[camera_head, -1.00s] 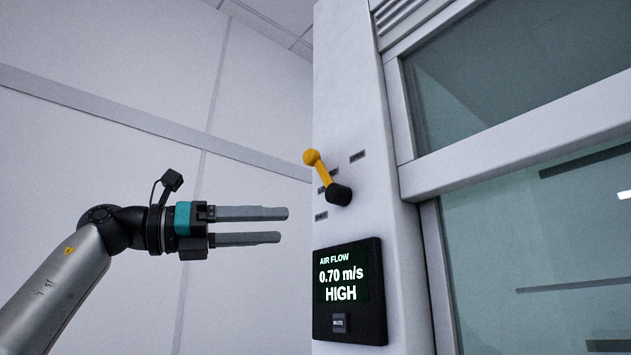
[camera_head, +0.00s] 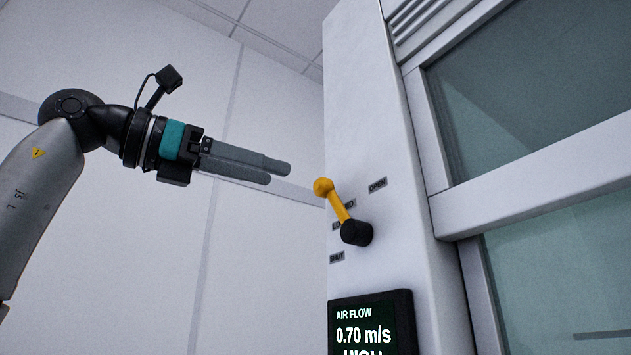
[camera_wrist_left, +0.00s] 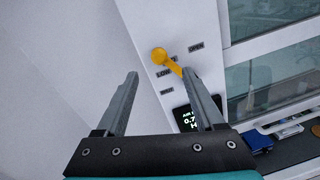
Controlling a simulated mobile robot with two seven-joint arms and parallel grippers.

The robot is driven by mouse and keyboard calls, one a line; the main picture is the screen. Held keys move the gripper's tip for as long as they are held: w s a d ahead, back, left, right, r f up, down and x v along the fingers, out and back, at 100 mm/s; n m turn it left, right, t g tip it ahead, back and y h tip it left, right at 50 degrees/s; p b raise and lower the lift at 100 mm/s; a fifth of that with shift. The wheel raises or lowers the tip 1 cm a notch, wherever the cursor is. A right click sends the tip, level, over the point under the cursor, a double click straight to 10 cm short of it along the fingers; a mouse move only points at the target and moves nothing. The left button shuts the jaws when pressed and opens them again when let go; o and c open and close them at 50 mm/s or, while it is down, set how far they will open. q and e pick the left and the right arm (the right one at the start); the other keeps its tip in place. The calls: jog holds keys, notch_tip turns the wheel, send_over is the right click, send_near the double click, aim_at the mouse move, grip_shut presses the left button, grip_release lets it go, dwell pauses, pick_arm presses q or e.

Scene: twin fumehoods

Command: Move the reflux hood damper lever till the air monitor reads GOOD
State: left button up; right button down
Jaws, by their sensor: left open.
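The yellow damper lever (camera_head: 338,206) with a round knob and black pivot stands on the white hood post. My right gripper is not in view.
The hood's glass sash (camera_head: 540,100) and its frame lie right of the post. A plain white wall (camera_head: 265,240) stands behind my left arm, with free room left of the post. The left wrist view shows a blue item (camera_wrist_left: 257,140) on the hood's work surface.

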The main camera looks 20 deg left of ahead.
aim_at(316, 187)
pick_arm(q)
jog(key=p+x, duration=0.1)
jog(key=x, duration=0.7)
jog(key=shift+w+d, duration=0.2)
grip_shut()
jog(key=shift+f, duration=0.1)
dwell(1.0)
